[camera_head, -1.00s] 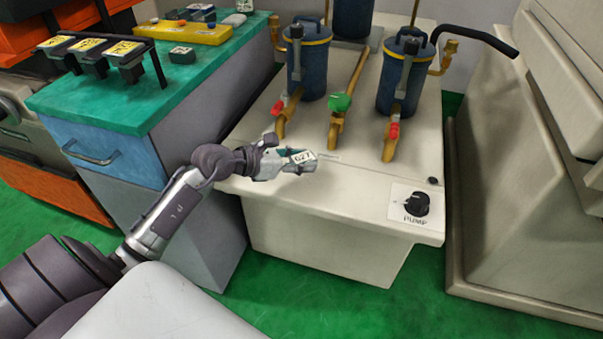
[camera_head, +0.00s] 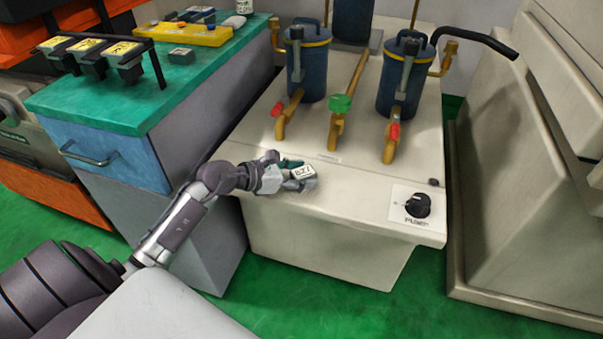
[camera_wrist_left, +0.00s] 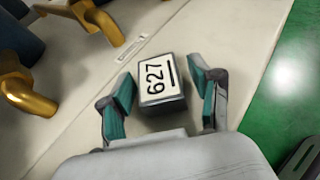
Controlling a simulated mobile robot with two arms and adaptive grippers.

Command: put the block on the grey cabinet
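The block (camera_head: 303,172) is small and dark-sided with a white label on top. In the left wrist view the block (camera_wrist_left: 162,80) shows "627" and sits between the fingers, over the front of the pale grey pump cabinet (camera_head: 335,195). It appears to rest on that top. My left gripper (camera_head: 290,174) reaches in from the left. Its teal-padded fingers (camera_wrist_left: 163,88) stand either side of the block, with narrow gaps visible, so it looks open. My right gripper is not in view.
Blue canisters (camera_head: 403,85) and brass pipes (camera_head: 337,125) with valves stand behind. A pump knob (camera_head: 418,205) is at the front right. A green-topped drawer cabinet (camera_head: 145,108) is at the left, bearing a yellow box (camera_head: 185,33). A large beige machine (camera_head: 520,190) stands right.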

